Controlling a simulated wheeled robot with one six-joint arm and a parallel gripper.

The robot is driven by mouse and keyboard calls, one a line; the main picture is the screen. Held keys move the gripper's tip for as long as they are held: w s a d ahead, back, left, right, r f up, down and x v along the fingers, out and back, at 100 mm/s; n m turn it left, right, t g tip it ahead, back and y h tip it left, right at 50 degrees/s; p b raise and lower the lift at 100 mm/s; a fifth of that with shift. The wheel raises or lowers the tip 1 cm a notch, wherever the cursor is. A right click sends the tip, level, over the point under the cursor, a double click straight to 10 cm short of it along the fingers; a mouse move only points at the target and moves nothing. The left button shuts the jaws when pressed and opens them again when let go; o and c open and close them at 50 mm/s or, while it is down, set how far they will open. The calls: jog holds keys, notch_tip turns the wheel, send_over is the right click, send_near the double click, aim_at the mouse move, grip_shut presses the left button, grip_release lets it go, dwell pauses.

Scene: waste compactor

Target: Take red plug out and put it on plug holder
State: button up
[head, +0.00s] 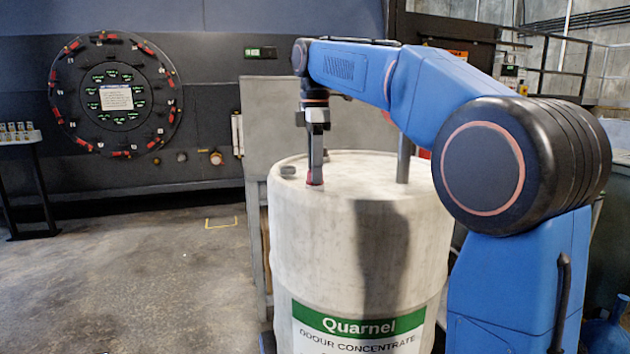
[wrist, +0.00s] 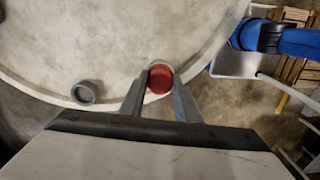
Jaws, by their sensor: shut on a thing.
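The red plug (wrist: 160,79) sits at the drum's top, near the rim, with a pale ring around it in the wrist view. In the head view a bit of the plug (head: 314,181) shows under the fingertips. My gripper (head: 315,168) points straight down at it. In the wrist view my gripper (wrist: 161,88) has one finger on each side of the plug, shut on it. The white drum (head: 345,250) stands upright with a green Quarnel label. I cannot tell whether the plug is seated or slightly raised. I cannot make out a plug holder for certain.
A grey cap (wrist: 85,93) is on the drum top beside the plug. A pipe (head: 404,160) rises from the drum top. A grey panel (head: 285,120) stands behind. A small rack (head: 20,135) is at far left. Floor at left is clear.

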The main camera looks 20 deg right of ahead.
jog(key=n, duration=0.3)
jog(key=shift+n, duration=0.4)
jog(key=o, duration=1.2)
jog(key=shift+o, duration=0.2)
jog(key=shift+c, duration=0.4)
jog(key=m, duration=0.4)
jog(key=shift+m, duration=0.4)
jog(key=m, duration=1)
jog(key=shift+m, duration=0.3)
jog(key=m, duration=0.5)
